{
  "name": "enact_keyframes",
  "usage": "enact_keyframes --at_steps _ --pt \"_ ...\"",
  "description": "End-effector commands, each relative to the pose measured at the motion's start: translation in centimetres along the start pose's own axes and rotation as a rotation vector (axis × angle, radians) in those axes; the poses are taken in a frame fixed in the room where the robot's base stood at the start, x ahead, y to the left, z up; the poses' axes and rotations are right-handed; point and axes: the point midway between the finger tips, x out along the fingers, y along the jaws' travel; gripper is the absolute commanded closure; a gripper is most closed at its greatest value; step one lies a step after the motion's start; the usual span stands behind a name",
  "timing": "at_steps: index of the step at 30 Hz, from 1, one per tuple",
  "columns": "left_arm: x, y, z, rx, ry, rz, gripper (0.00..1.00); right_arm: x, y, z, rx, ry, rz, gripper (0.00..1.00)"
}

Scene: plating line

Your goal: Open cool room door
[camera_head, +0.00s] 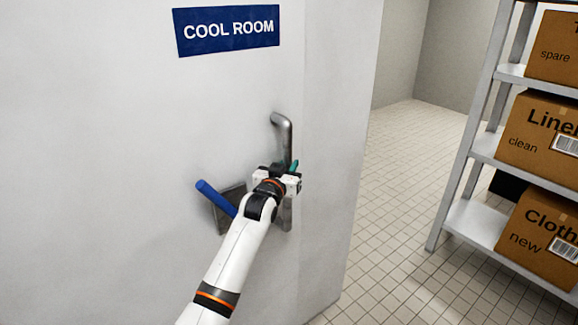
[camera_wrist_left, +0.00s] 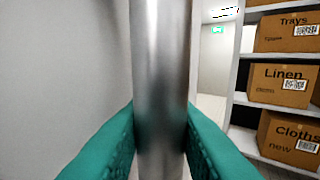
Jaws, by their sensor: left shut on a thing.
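The cool room door (camera_head: 120,120) is a large white panel on the left of the head view, with a blue "COOL ROOM" sign (camera_head: 228,29). A vertical metal pull handle (camera_head: 284,132) stands near its right edge. My left gripper (camera_head: 293,168) is shut around the lower part of the handle. In the left wrist view the handle bar (camera_wrist_left: 160,80) runs between the two teal fingers (camera_wrist_left: 160,135). A blue lever (camera_head: 216,198) on a grey plate is left of the gripper, partly hidden by my arm. My right gripper is not in view.
A metal shelf rack (camera_head: 470,215) with labelled cardboard boxes (camera_head: 540,135) stands at the right. Tiled floor (camera_head: 395,200) lies clear between the door's edge and the rack. A green sign (camera_wrist_left: 217,30) shows far back in the left wrist view.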

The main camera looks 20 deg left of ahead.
Motion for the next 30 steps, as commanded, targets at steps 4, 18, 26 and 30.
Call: enact_keyframes --at_steps 4,18,26,30 --pt "-0.09 -0.44 -1.27 -0.002 0.025 -0.006 1.0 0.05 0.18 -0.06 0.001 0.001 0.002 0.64" --pt "-0.06 -0.29 -0.95 -0.002 0.019 -0.004 0.56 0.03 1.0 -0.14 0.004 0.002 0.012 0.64" --pt "-0.14 -0.09 -0.59 0.0 0.011 -0.001 0.56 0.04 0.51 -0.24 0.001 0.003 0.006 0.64" --pt "-0.99 -0.08 -0.67 0.0 0.009 -0.001 0.56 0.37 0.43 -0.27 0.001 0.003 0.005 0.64"
